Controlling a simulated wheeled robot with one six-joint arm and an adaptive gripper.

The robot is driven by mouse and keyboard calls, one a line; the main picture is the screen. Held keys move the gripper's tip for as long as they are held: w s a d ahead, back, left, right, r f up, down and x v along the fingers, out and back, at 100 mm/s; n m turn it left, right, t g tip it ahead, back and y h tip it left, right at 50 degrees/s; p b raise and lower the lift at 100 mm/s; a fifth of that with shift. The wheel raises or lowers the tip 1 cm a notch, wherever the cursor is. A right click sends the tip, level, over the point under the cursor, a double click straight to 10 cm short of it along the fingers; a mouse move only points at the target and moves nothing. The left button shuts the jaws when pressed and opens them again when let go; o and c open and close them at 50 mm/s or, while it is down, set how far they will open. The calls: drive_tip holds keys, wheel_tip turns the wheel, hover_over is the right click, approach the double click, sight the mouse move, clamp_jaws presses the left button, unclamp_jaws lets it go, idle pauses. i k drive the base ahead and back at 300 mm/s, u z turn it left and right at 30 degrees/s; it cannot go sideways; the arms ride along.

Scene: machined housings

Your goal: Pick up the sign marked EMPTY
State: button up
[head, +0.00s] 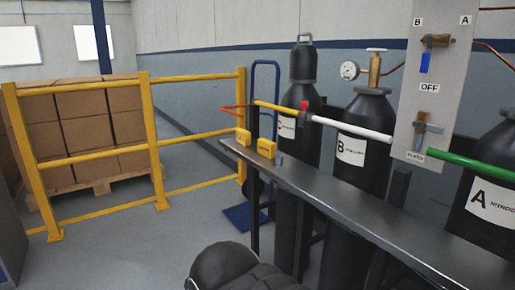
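Two small yellow signs stand on the left end of a narrow metal shelf. One yellow sign (243,137) is at the shelf's far left corner, and the other yellow sign (266,148) is just to its right and a little nearer. The markings on both are too small to read, so I cannot tell which says EMPTY. Dark rounded parts at the bottom centre look like my own arm. My gripper's fingers do not show. Both signs stand clear of the arm parts in the picture.
A small grey piece (280,160) is on the shelf (345,198) beside the signs. Black gas cylinders (359,147) stand behind it. A coloured pipe (350,130) and a valve panel (432,85) are above. Yellow railing (150,130) fences stacked boxes (85,135).

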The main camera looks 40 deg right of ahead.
sight(266, 148)
drive_tip(key=u, duration=0.05)
drive_tip(key=i, duration=3.9)
drive_tip(key=z, duration=3.35)
